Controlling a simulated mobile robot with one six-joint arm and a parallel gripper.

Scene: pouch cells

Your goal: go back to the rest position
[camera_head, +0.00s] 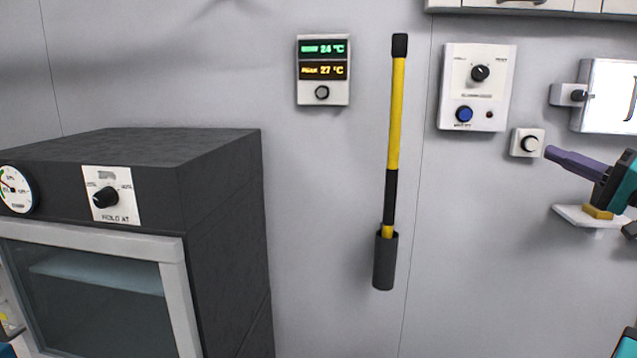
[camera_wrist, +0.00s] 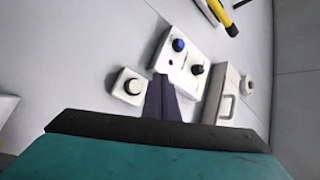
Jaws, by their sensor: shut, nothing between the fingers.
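My gripper (camera_head: 549,154) has dark purple fingers and a teal and black body, and it enters the head view from the right. Its fingers are shut together with nothing between them. They point left, with the tips just below and right of a small white box with a round button (camera_head: 527,143) on the wall. In the wrist view the shut fingers (camera_wrist: 161,79) point up the picture, between that button box (camera_wrist: 129,87) and a white panel with a blue button (camera_wrist: 184,52). How far the tips are from the wall is hard to tell.
The white control panel (camera_head: 475,65), a temperature display (camera_head: 323,94) and a yellow-black rod (camera_head: 394,120) in a dark holder (camera_head: 385,262) are on the wall. A dark glass-doored cabinet (camera_head: 225,200) stands left. A small shelf (camera_head: 573,214) lies beneath my gripper. The lower middle wall is clear.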

